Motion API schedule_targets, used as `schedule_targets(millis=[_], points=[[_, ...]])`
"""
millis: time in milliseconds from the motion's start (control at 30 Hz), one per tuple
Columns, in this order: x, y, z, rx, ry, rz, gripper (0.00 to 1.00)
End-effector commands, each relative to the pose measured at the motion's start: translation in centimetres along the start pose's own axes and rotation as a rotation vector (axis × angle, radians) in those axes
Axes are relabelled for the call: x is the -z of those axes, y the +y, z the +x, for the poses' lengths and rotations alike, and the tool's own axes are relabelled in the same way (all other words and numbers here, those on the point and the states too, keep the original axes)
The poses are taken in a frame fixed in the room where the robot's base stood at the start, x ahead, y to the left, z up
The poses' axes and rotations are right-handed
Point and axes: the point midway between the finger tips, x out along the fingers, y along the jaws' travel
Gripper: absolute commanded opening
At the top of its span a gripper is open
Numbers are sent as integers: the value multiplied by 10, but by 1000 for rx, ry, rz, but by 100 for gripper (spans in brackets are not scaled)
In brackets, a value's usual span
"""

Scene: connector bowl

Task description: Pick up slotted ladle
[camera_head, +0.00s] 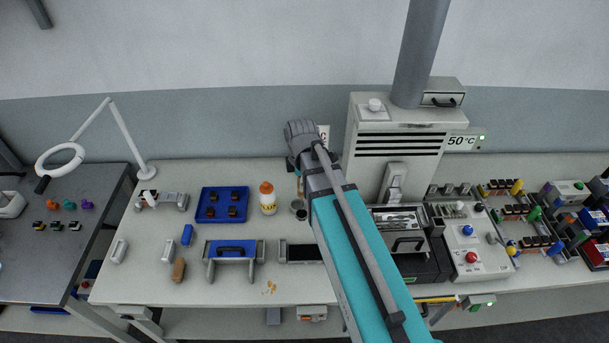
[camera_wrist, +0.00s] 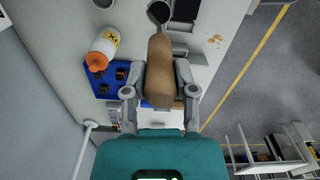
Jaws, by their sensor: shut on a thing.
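My gripper (camera_wrist: 160,92) is shut on the tan handle of the slotted ladle (camera_wrist: 160,68), one finger on each side. The handle runs away from the wrist. A dark, round bowl shows at its far end in the wrist view; its slots are too small to make out. In the head view my gripper (camera_head: 297,172) is above the back middle of the white table, largely hidden behind my wrist. Small dark round shapes (camera_head: 298,206) show just below it; I cannot tell whether the ladle's bowl touches anything.
The orange-capped bottle (camera_head: 268,198) stands close left of my gripper, with the blue tray (camera_head: 222,205) beyond it. A white oven-like unit (camera_head: 405,140) stands to the right. Orange crumbs (camera_head: 269,287) lie near the front edge. The table (camera_head: 215,295) has bare room at front left.

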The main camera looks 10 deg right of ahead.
Motion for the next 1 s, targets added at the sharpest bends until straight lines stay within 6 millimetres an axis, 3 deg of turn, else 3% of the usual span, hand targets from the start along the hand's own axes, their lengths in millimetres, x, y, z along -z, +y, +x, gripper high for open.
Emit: schedule_targets(millis=[700, 1000], points=[[0, -2, 0, 0, 0, 0, 0], [0, -2, 22, 0, 0, 0, 0]])
